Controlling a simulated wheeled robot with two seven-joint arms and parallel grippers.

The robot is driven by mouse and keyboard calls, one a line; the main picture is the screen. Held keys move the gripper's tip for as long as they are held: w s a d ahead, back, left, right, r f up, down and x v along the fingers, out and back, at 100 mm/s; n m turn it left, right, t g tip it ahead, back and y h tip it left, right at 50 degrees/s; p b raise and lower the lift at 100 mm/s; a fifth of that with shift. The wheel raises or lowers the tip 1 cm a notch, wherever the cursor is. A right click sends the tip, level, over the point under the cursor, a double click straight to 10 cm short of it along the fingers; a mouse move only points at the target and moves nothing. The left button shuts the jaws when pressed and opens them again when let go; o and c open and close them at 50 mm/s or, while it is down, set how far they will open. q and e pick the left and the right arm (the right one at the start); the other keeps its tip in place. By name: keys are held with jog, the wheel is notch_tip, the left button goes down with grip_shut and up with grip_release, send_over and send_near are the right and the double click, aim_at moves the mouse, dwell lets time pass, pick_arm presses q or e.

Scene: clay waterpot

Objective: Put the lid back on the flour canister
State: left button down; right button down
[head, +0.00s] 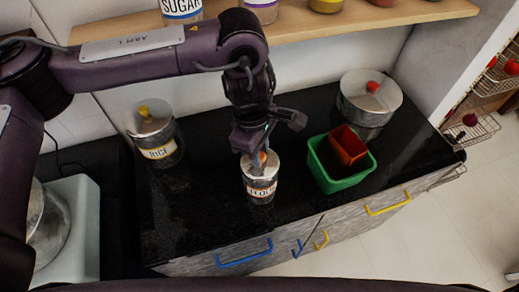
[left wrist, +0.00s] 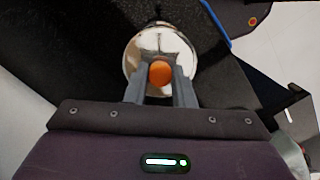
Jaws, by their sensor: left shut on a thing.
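The flour canister (head: 261,190), a metal tin with a FLOUR label, stands upright on the black counter. Its round metal lid (left wrist: 143,47) has an orange knob (left wrist: 159,72) and lies over the canister's mouth. Whether the lid is fully seated cannot be told. My left gripper (head: 260,160) reaches down from above, and its fingers (left wrist: 160,85) are shut on the orange knob. The canister body is hidden under the lid in the left wrist view. My right gripper is not in view.
A rice canister (head: 158,152) with a yellow knob stands to the left. A green bin (head: 345,184) holding a red-orange box (head: 348,147) is close on the right. A large lidded pot (head: 367,112) stands behind it. A wooden shelf (head: 340,24) with jars runs above.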

pick_arm(q)
jog(key=c, duration=0.7)
grip_release()
jog(key=shift+r+p, duration=2.75)
jog(key=shift+r, duration=0.75)
grip_shut()
